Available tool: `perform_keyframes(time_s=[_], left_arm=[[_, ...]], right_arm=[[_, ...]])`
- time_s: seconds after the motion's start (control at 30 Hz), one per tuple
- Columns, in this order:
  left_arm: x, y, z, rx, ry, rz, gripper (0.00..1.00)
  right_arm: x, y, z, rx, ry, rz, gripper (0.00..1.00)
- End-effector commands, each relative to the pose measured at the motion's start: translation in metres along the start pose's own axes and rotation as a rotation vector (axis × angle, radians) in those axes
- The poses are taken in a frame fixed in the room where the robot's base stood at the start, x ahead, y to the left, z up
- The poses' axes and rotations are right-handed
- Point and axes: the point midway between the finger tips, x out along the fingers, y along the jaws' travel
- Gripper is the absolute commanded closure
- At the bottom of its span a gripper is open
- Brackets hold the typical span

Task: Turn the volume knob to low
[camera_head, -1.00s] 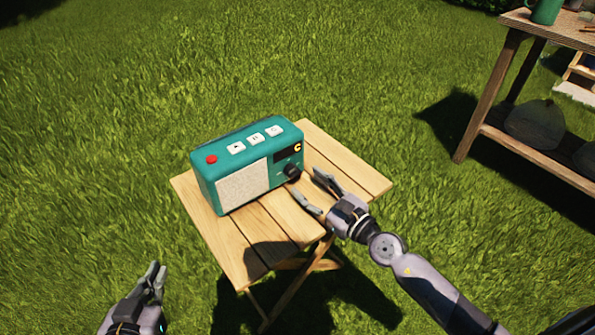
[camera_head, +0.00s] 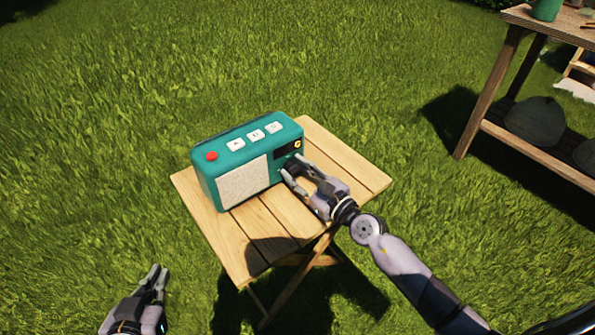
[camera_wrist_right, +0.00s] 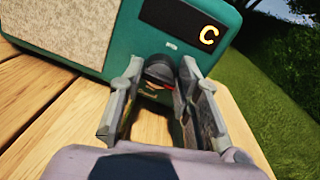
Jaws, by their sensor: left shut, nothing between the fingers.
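The teal radio (camera_head: 243,139) stands on the small wooden table with its speaker grille facing front left. Its dark volume knob (camera_wrist_right: 160,68) is on the display side, below the screen showing a yellow letter C. A red mark shows on the knob's lower part. My right gripper (camera_head: 293,166) is at the knob. In the right wrist view its two fingers (camera_wrist_right: 161,66) stand apart, one on each side of the knob; firm contact cannot be made out. In the head view the fingers hide most of the knob. My left gripper (camera_head: 158,272) is shut and empty over the grass at lower left.
The slatted table (camera_head: 345,172) has free room to the right of and in front of the radio. The radio's top carries a red button (camera_head: 211,156) and white buttons. A wooden shelf table (camera_head: 490,95) stands at upper right. Grass surrounds everything.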

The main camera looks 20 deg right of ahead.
Motion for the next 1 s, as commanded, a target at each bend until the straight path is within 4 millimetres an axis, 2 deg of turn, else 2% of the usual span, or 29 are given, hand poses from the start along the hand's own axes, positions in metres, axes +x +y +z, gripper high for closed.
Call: perform_keyframes(time_s=[0.4,0.7,0.93,0.97,1.0], left_arm=[[0.0000,0.0001,-0.0002,-0.001,0.001,0.000,1.00],[-0.0006,-0.0002,0.0030,-0.001,-0.018,-0.001,1.00],[-0.0006,-0.0007,0.0037,-0.001,-0.021,-0.002,1.00],[-0.0006,-0.0008,0.0037,-0.001,-0.021,-0.002,1.00],[-0.0007,-0.0009,0.0037,-0.001,-0.021,-0.002,1.00]], right_arm=[[-0.0002,-0.0008,0.0001,-0.001,0.000,-0.002,0.98],[-0.0002,-0.0010,-0.0004,0.120,-0.007,-0.003,0.98],[-0.0003,-0.0012,-0.0005,0.124,-0.008,-0.004,0.98],[-0.0003,-0.0012,-0.0005,0.124,-0.008,-0.004,0.69],[-0.0003,-0.0012,-0.0004,0.124,-0.008,-0.004,0.67]])
